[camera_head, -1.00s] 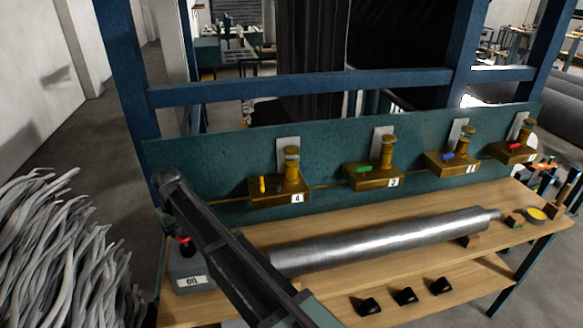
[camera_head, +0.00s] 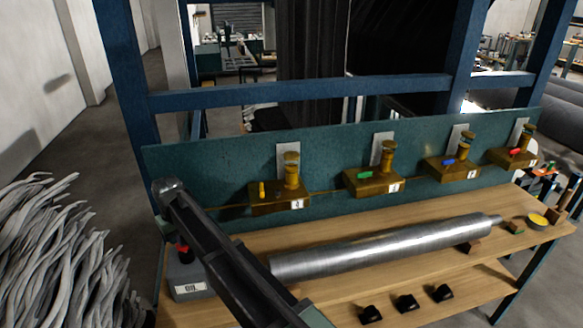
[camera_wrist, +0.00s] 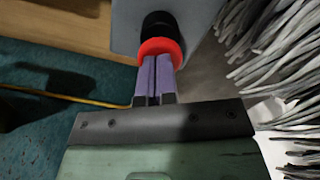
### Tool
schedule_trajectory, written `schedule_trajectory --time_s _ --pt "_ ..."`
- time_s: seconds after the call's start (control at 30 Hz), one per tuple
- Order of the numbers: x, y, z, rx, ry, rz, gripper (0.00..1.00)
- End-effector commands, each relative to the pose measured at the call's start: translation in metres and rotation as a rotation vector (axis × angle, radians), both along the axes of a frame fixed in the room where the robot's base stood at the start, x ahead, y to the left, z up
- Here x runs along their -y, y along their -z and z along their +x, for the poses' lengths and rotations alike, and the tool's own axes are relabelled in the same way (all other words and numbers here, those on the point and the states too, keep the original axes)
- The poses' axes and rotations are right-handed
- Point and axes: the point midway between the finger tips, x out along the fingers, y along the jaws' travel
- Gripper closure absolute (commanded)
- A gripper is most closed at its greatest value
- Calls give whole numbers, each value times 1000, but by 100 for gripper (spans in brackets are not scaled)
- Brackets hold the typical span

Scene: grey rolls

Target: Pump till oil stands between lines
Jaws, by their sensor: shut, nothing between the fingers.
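The grey oil can (camera_head: 188,276), labelled OIL, stands at the left end of the wooden bench. Its red ring (camera_head: 183,252) shows beside my arm. In the wrist view the can (camera_wrist: 190,18) carries a black knob (camera_wrist: 158,22) with the red ring (camera_wrist: 160,48). My gripper (camera_wrist: 158,62) is shut and empty, its purple fingertips at the edge of the red ring; I cannot tell whether they touch. Brass oilers with upright cylinders stand along the teal panel, with yellow (camera_head: 262,190), green (camera_head: 365,174), blue (camera_head: 449,162) and red (camera_head: 515,151) levers. No oil level or lines are readable.
A long steel roller (camera_head: 380,246) lies across the bench (camera_head: 330,228). Small black blocks (camera_head: 405,302) sit at the front. A yellow-topped tin (camera_head: 537,219) is at the right end. Grey strands (camera_head: 55,250) are heaped on the left.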

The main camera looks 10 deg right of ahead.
Motion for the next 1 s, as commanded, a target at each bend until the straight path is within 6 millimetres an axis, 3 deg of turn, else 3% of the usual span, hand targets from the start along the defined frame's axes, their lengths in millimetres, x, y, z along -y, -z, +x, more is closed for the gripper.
schedule_trajectory --time_s 0.03,0.6,1.0 --pt "0 -12 0 0 0 0 100" --pt "0 -71 0 0 0 0 100" --pt "0 -71 0 0 0 0 100"
